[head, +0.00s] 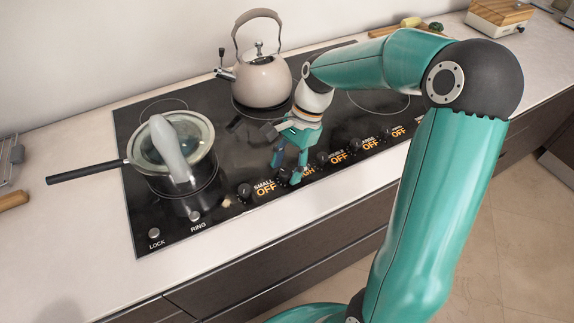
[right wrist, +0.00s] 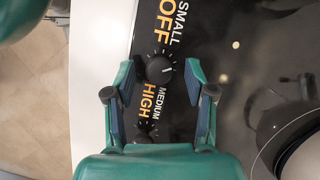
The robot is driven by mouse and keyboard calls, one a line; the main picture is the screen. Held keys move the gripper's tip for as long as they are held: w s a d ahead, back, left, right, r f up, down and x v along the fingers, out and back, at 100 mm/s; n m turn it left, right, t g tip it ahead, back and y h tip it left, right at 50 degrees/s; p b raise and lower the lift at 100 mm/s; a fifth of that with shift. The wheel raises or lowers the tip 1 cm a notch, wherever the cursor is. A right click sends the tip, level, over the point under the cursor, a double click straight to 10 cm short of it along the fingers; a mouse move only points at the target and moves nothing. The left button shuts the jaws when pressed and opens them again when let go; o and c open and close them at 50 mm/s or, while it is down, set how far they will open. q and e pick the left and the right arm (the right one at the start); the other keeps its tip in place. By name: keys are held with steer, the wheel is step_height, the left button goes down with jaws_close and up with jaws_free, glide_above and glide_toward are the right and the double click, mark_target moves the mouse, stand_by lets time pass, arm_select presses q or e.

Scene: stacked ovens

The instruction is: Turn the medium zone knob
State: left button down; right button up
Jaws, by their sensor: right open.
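The medium zone knob is a round black knob with a light pointer line. In the right wrist view the knob (right wrist: 159,68) sits between the fingertips, and the label beside it (right wrist: 154,103) reads MEDIUM HIGH. My right gripper (right wrist: 160,70) is open, with one finger on each side of the knob and a gap to both. In the head view my right gripper (head: 287,170) points down at the front knob row and hides most of that knob and its label. Whether it touches the panel I cannot tell. My left gripper is not in view.
The small knob (head: 244,190) is left of my gripper; the double knob (head: 322,158) is right. A pan (head: 182,170) with a glass lid stands on the left of the cooktop (head: 215,215). A kettle (head: 264,82) stands behind my gripper. The counter's front edge is nearby.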

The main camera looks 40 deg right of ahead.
steer(key=shift+c, duration=0.4)
jaws_close()
